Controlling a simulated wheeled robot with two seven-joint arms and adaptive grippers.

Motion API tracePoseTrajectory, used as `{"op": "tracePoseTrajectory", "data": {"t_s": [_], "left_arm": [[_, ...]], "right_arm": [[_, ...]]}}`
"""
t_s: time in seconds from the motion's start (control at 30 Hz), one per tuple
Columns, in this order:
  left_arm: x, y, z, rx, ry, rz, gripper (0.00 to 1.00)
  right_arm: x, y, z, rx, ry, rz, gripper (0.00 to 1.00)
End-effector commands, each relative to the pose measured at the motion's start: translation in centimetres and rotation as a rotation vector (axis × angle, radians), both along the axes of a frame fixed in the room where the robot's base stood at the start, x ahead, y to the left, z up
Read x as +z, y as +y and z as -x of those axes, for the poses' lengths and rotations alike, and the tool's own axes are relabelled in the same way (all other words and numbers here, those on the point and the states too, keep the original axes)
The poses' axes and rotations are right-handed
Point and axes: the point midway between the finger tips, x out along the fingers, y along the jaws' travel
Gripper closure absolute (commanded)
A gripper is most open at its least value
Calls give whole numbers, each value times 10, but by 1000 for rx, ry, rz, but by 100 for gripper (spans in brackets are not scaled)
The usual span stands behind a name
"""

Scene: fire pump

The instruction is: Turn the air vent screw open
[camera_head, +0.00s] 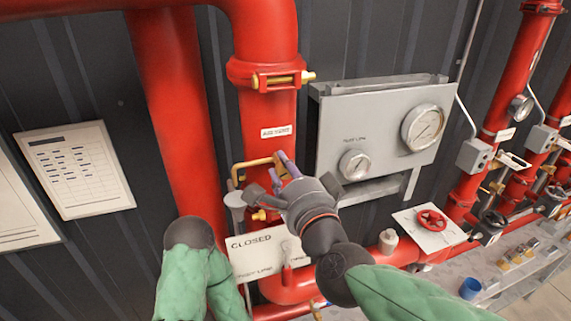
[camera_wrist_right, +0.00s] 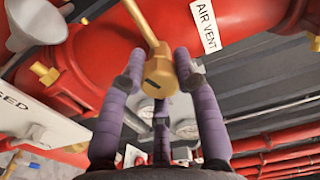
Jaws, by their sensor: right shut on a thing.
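The air vent screw (camera_wrist_right: 158,78) is a round brass head with a dark slot, at the end of a thin brass tube (camera_wrist_right: 142,22). The tube also shows in the head view (camera_head: 250,163), bent out from the red vertical pipe below the "AIR VENT" label (camera_head: 276,132). My right gripper (camera_head: 277,172) is at the tube's end. In the right wrist view its purple fingers (camera_wrist_right: 160,85) are shut around the brass head from both sides. In the head view the fingers hide the screw. My left gripper is out of view; only a green-sleeved part of my left arm shows.
A grey gauge panel (camera_head: 372,112) stands right of the pipe. A red handwheel (camera_head: 432,220) is at lower right. Papers (camera_head: 75,170) hang on the left wall.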

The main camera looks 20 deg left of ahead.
Motion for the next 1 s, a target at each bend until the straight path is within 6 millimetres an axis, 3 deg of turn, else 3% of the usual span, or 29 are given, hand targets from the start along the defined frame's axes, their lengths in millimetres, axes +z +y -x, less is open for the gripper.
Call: {"op": "tracePoseTrajectory", "data": {"t_s": [0.33, 0.93, 0.97, 1.0], "left_arm": [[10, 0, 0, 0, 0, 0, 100], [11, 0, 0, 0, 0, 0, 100], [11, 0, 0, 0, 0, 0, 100], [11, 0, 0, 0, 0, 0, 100]], "right_arm": [[-2, 1, 0, 2, -87, 137, 100], [-2, 0, 0, 2, -107, 166, 100], [-2, 0, 0, 2, -107, 166, 63], [-2, 0, 0, 2, -107, 166, 52]]}}
